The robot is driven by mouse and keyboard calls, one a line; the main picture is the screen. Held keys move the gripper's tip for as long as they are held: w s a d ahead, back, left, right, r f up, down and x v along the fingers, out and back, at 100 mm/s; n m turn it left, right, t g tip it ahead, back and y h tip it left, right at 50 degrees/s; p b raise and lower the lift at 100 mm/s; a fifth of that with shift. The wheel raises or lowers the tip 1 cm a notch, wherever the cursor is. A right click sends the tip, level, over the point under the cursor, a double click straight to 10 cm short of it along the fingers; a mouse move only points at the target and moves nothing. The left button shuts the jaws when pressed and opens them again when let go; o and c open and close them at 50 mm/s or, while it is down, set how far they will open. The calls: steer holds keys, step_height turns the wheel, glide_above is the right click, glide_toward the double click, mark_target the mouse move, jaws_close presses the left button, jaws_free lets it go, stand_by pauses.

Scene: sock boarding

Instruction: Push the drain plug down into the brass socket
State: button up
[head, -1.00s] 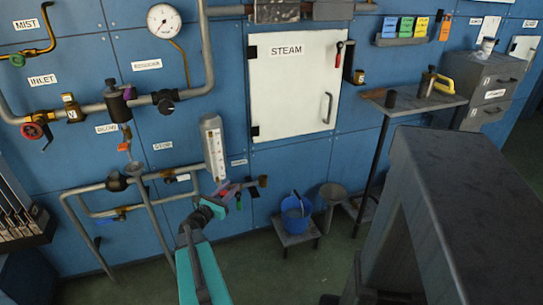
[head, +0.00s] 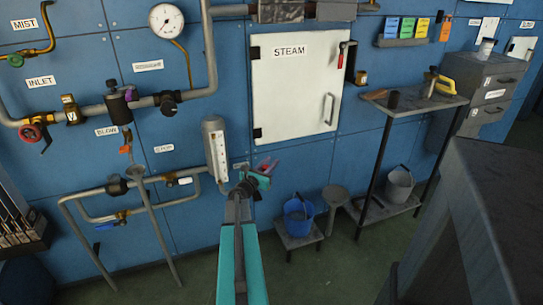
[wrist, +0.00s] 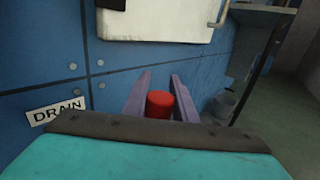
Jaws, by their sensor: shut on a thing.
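The red drain plug (wrist: 159,104) is a short, round-topped cylinder between the two purple fingers of my gripper (wrist: 160,79) in the wrist view. My gripper is shut on it. In the head view my gripper (head: 265,165) is in front of the blue wall, just right of the thermometer and below the white STEAM door. The plug is too small to make out clearly there. The DRAIN label (wrist: 55,112) is at the left in the wrist view. I cannot see the brass socket in either current view; my arm and gripper cover that part of the wall.
The thermometer (head: 216,148) and pipes (head: 161,183) are close on the left. A blue bucket (head: 298,213) stands on a low stool at the right. Farther right is a shelf table (head: 419,102) with a grey bucket (head: 399,186) below. The STEAM door (head: 292,85) is shut.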

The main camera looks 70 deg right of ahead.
steer(key=shift+n+t, duration=0.5)
steer(key=shift+t, duration=0.3)
steer(key=w+d+r, duration=0.1)
steer(key=d+r, duration=0.1)
steer(key=d, duration=0.1)
steer(key=shift+w+r, duration=0.3)
steer(key=shift+w, duration=0.05)
steer(key=shift+s+f, duration=0.1)
steer(key=shift+f+b, duration=2.6)
steer(key=shift+f, duration=0.25)
steer(key=shift+b, duration=0.4)
steer(key=shift+f+b, duration=1.75)
steer(key=shift+f, duration=0.2)
stand_by(0.7)
